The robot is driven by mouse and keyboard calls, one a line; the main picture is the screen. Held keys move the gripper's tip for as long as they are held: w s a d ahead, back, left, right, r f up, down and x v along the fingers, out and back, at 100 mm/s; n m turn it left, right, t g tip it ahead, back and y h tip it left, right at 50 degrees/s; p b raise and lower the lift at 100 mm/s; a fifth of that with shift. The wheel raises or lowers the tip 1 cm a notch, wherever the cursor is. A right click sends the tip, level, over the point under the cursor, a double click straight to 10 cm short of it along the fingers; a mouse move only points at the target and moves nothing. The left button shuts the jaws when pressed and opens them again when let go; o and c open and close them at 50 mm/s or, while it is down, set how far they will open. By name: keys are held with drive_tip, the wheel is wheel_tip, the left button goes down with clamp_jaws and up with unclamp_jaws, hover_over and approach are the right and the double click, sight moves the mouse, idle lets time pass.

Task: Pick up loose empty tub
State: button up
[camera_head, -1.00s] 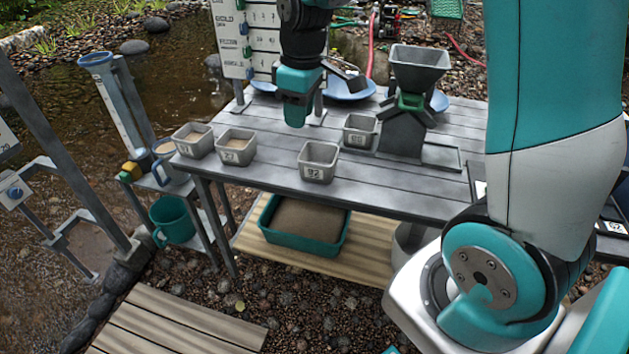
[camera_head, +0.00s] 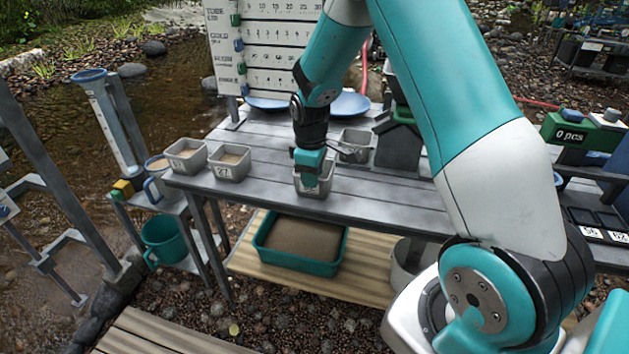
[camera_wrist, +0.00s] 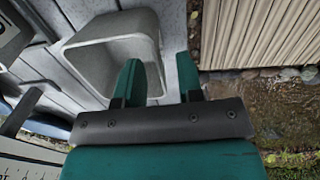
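A grey, square, empty tub (camera_head: 327,183) stands near the front edge of the plank table, partly hidden by my gripper (camera_head: 308,184). In the wrist view the tub (camera_wrist: 88,58) shows its bare inside. My gripper (camera_wrist: 158,62) is open there, with two teal fingers apart. The left finger overlaps the tub's opening and the right finger is outside it, so the tub's near wall appears between them. I cannot tell whether either finger touches the wall. A second grey tub (camera_head: 356,143) stands behind, by the hopper stand.
Two filled tubs, one left (camera_head: 186,156) and one marked 27 (camera_head: 229,162), stand on the table (camera_head: 255,190) to the left. A teal tray of sand (camera_head: 262,252) lies on the shelf below. A tall printed board (camera_head: 268,45) and blue pans (camera_head: 350,104) are behind.

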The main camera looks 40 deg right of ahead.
sight(312, 197)
drive_tip(key=f, duration=0.5)
drive_tip(key=shift+w, duration=0.35)
clamp_jaws()
drive_tip(key=shift+r, duration=0.15)
